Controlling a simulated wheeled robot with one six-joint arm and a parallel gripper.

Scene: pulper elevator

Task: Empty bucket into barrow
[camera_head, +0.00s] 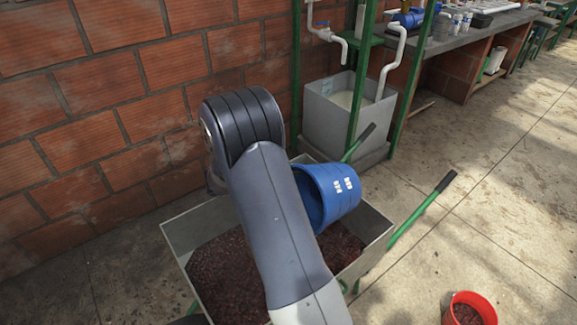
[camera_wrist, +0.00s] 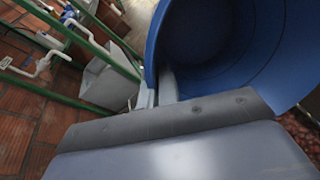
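The blue bucket (camera_head: 337,193) is held tilted over the barrow, its mouth turned towards the left and down. In the wrist view the bucket (camera_wrist: 235,45) fills the upper right, and the part of its inside that shows looks bare. My gripper (camera_wrist: 157,88) is shut on the bucket's wall near the rim, one finger inside and one outside. In the head view my arm hides the gripper. The grey barrow (camera_head: 205,222) stands below, with green handles, and dark red fruit (camera_head: 232,268) covers its floor. My arm hides the middle of the barrow.
A brick wall (camera_head: 120,100) runs behind the barrow. A grey tank (camera_head: 345,115) with green posts and white pipes stands behind it at the back. A red bucket (camera_head: 468,309) of fruit is on the floor at lower right. The floor to the right is mostly clear.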

